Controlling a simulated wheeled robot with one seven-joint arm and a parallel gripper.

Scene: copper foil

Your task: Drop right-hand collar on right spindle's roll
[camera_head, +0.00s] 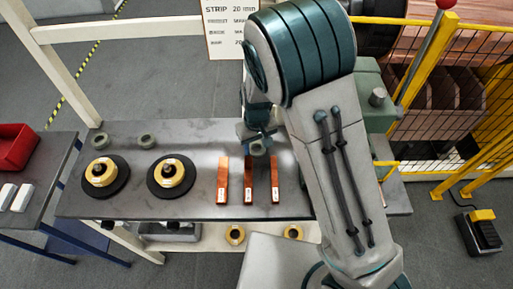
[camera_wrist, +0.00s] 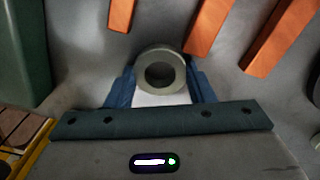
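My gripper (camera_head: 258,142) points down over the back of the bench, behind the copper strips. In the wrist view its blue fingers (camera_wrist: 161,88) flank a grey ring, the right-hand collar (camera_wrist: 145,61), and appear to touch it on both sides. The collar is close to the bench top; I cannot tell whether it touches. The right spindle's roll (camera_head: 170,173) is a yellow-cored roll on a black disc, left of the gripper. A similar left roll (camera_head: 102,172) sits beside it.
Two other grey collars (camera_head: 100,141) (camera_head: 148,142) lie behind the rolls. Three copper strips (camera_head: 222,180) (camera_head: 248,180) (camera_head: 275,180) lie in front of my gripper. A green machine (camera_head: 378,105) stands at the right. Bare bench (camera_head: 195,140) separates the gripper and the right roll.

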